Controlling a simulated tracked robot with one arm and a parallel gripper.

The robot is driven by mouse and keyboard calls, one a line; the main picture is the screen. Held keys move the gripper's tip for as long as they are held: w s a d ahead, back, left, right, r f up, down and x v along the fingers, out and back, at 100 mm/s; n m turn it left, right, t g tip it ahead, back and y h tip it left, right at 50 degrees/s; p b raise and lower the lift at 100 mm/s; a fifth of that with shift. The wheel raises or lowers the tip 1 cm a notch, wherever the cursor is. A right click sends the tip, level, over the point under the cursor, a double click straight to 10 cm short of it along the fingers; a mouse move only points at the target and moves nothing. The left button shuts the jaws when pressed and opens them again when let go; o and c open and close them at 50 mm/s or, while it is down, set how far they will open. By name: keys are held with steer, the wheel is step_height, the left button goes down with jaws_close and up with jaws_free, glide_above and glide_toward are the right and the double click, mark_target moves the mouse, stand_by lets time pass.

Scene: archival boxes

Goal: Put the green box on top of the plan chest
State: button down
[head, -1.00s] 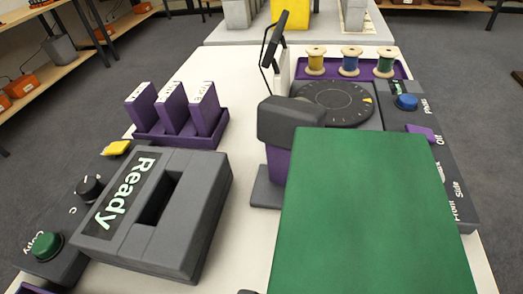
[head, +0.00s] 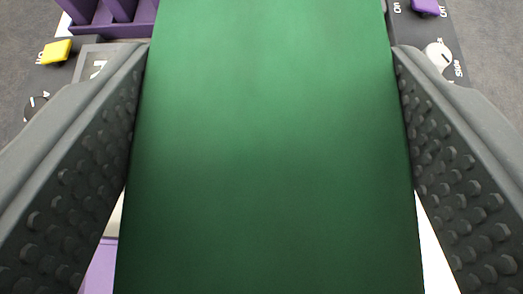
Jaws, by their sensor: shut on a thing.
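The green box (head: 268,150) fills the middle of the head view, from the top edge to the bottom. My gripper (head: 270,130) has one dark, studded finger on each side of the box, pressed against its left and right faces. It is shut on the box. Whether the box is lifted or still rests on something cannot be told, as its underside is hidden. No plan chest can be made out in the view now.
A purple rack (head: 112,18) stands at the upper left, beside a panel with a yellow switch (head: 56,51). At the upper right is a panel with a purple switch (head: 428,7) and a white knob (head: 438,54). Grey floor shows at both sides.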

steer(key=shift+f, duration=3.35)
steer(key=shift+c, duration=1.6)
jaws_free()
steer(key=shift+f, duration=0.1)
steer(key=v, duration=1.2)
